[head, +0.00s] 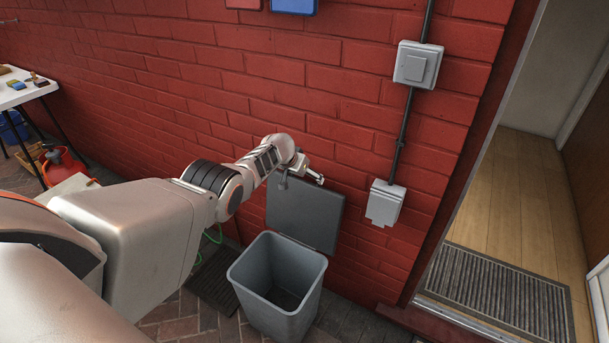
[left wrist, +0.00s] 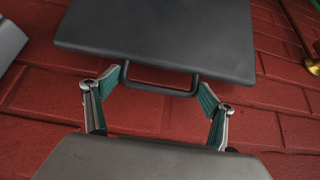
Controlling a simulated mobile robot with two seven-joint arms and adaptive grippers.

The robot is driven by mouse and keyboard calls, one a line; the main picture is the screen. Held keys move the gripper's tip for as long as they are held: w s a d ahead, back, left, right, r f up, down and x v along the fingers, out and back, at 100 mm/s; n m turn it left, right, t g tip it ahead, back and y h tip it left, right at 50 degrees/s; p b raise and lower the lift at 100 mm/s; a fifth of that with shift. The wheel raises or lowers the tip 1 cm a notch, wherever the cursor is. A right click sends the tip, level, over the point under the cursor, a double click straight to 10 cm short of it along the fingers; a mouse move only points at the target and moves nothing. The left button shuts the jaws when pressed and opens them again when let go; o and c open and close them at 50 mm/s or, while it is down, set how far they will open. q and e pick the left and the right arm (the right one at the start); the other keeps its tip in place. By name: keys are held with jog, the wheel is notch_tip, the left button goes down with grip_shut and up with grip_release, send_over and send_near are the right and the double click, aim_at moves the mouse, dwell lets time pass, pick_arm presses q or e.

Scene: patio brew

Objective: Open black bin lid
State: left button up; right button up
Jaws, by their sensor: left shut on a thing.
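The dark grey bin lid (head: 307,216) stands raised, close to upright, at the back of the bin by the brick wall. The grey bin (head: 268,318) is open below it, and its inside looks empty. My left gripper (head: 301,180) is at the lid's upper edge. In the left wrist view the lid (left wrist: 160,38) fills the top, with a dark loop handle (left wrist: 160,88) on its edge. My right gripper is not in view.
The red brick wall (head: 130,65) is close behind the lid. A grey wall box (head: 385,203) is right of the lid. A doorway with a ribbed mat (head: 500,290) lies at right. A white table (head: 25,93) and red container (head: 63,166) stand far left.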

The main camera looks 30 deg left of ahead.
pick_arm(q)
jog(key=shift+w+d+r, duration=0.1)
jog(key=shift+r, duration=0.1)
jog(key=o, duration=1.2)
jog(key=shift+o, duration=0.5)
jog(key=shift+f, duration=0.1)
jog(key=shift+s+a+r, duration=0.2)
jog(key=shift+s+r, duration=0.1)
jog(key=shift+r, duration=0.05)
jog(key=v, duration=1.1)
jog(key=shift+d, duration=0.2)
jog(key=shift+r, duration=0.1)
